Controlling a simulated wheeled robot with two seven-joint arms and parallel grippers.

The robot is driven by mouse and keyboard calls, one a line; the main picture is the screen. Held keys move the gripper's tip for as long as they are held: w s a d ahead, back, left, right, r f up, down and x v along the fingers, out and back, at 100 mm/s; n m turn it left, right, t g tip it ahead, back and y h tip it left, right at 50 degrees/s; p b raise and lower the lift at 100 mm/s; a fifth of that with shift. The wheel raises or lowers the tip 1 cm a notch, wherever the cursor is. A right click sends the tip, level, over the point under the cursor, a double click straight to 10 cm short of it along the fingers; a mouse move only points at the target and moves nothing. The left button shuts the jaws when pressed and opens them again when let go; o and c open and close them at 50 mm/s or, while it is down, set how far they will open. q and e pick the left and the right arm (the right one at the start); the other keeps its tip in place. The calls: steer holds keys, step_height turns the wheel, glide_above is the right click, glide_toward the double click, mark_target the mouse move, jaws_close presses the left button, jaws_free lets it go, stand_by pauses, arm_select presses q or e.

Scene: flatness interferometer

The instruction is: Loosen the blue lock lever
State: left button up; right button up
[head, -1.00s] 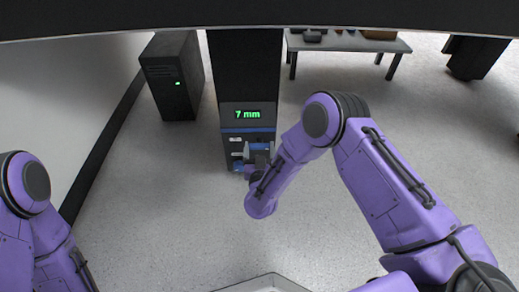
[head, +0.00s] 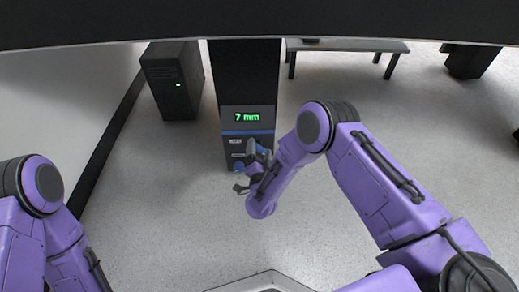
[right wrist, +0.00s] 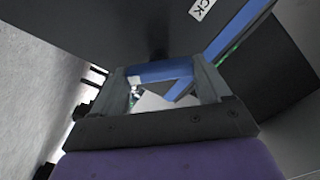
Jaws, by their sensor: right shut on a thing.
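The dark interferometer column (head: 247,80) stands ahead, with a green "7 mm" readout (head: 247,117) on its front. Below the readout is a blue band and a small label. My right gripper (head: 251,158) is tilted at the front of the column's lower part. In the right wrist view the blue lock lever (right wrist: 160,72) lies between the two grey fingers, and the jaws are shut on it. Part of a white label ending in "CK" (right wrist: 202,8) shows above. The gripper hides much of the lever in the head view. My left gripper is out of view.
A grey bench (head: 345,45) stands behind to the right. A pale tray-like edge (head: 270,276) shows at the bottom. Open floor surrounds the column's front.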

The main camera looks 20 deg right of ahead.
steer(key=m, duration=0.4)
steer(key=shift+s+f+p, duration=0.1)
steer(key=shift+f+p, duration=0.05)
steer(key=shift+p, duration=0.25)
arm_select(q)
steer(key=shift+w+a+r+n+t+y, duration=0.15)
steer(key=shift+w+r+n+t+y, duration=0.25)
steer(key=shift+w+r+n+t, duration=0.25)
arm_select(e)
steer(key=shift+m, duration=1.9)
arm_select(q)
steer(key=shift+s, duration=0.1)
arm_select(e)
steer(key=shift+f, duration=0.1)
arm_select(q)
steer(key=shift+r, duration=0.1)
arm_select(e)
steer(key=o, duration=1)
arm_select(q)
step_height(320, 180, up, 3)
steer(key=p, duration=0.3)
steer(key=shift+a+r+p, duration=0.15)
steer(key=shift+p, duration=0.25)
arm_select(e)
steer(key=v, duration=1)
steer(key=shift+s, duration=0.3)
